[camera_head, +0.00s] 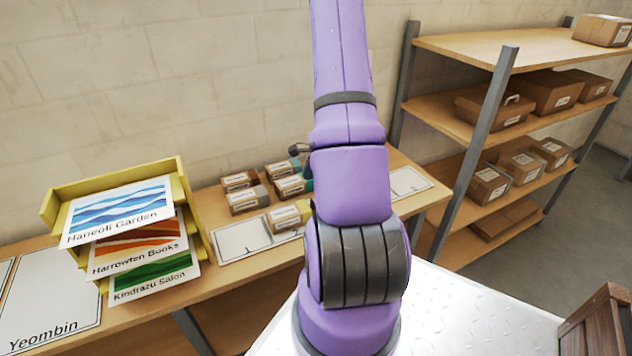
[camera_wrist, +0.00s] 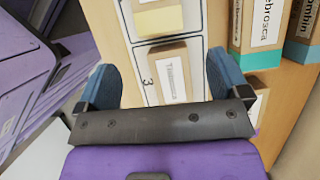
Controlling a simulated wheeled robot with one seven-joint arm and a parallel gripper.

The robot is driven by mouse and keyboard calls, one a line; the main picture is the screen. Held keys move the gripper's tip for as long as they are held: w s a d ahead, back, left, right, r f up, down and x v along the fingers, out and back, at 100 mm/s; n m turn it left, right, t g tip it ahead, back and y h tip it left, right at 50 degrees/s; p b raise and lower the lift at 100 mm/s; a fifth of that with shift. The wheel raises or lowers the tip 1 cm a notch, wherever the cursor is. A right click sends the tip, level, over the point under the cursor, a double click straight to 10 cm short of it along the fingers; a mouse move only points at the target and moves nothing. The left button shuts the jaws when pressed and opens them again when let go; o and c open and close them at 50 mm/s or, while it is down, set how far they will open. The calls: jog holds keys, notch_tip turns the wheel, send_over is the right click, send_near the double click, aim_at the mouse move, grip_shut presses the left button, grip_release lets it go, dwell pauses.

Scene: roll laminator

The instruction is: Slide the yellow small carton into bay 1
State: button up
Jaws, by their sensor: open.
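The yellow small carton (camera_head: 287,217) stands at the back of bay 2 on the bench, in the head view. It also shows in the wrist view as a yellow-faced box (camera_wrist: 158,18) at the top edge. Bay 1 (camera_head: 240,241) is an empty white outlined space to its left, marked "1". My gripper (camera_wrist: 160,64) is open, with its blue fingers apart. A brown carton with a white label (camera_wrist: 170,73) appears between the fingers, at bay 3. I cannot tell how high the fingers are above it. In the head view my arm hides my gripper and bay 3.
Several labelled cartons (camera_head: 247,199) stand behind the bays; teal-sided ones (camera_wrist: 262,32) show right in the wrist view. A yellow tray stack (camera_head: 190,205) with signs stands to the left. A shelf rack (camera_head: 470,150) with boxes stands to the right.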

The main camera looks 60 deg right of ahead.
aim_at(306, 205)
jog(key=x, duration=1)
jog(key=shift+w+f, duration=0.1)
jog(key=shift+f, duration=0.2)
jog(key=c, duration=1.1)
jog(key=shift+w+a, duration=1.25)
jog(key=shift+a, duration=0.75)
jog(key=shift+w+a, duration=1.25)
jog(key=shift+a, duration=0.8)
jog(key=shift+w+a, duration=1.25)
jog(key=shift+a, duration=0.75)
jog(key=shift+c, duration=0.2)
jog(key=o, duration=1.2)
jog(key=shift+o, duration=0.3)
jog(key=shift+r, duration=0.15)
jog(key=shift+r, duration=2.9)
